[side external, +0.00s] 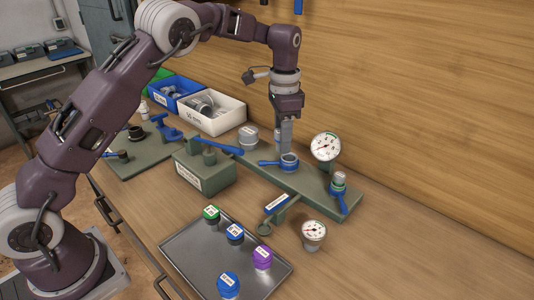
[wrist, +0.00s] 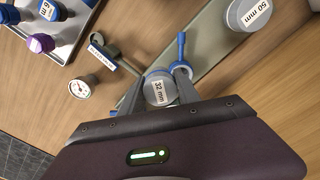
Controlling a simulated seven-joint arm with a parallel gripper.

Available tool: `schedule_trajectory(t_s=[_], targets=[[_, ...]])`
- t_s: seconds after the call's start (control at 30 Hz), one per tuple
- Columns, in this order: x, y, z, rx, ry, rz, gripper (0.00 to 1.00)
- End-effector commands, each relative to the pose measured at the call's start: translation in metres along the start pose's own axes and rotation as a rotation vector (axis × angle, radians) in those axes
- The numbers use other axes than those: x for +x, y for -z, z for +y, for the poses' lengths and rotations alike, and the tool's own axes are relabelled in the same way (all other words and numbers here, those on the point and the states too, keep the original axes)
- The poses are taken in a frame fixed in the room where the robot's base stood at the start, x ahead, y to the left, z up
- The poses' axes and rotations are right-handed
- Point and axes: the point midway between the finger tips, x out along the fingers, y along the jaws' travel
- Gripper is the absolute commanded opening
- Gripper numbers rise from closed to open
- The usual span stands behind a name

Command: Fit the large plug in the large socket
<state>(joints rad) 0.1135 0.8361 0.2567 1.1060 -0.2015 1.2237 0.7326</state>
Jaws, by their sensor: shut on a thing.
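My gripper (side external: 287,148) points straight down over the middle of the green manifold (side external: 318,190). In the wrist view, its two fingers (wrist: 160,84) are shut on a round grey plug (wrist: 159,92) marked 32 mm. A larger grey cap (wrist: 248,14) marked 50 mm is at the manifold's left end, also in the side view (side external: 249,138).
A dial gauge (side external: 326,147) and a blue-levered fitting (side external: 338,182) stand to the right of my gripper. A tray (side external: 190,262) of coloured caps lies in front, near a second gauge (side external: 314,231). A white bin (side external: 222,122) stands behind left.

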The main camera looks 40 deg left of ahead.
Motion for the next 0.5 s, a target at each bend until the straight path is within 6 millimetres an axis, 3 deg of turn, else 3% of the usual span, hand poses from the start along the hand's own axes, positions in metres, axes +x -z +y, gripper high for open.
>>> schedule_trajectory(t_s=[0.1, 0.2, 0.5], targets=[[0.005, 0.019, -0.026, 0.085, 0.003, -0.003, 0.0], [0.005, 0.028, -0.035, 0.144, 0.002, -0.002, 0.0], [0.014, 0.035, -0.04, 0.187, -0.002, 0.0, 0.0]])
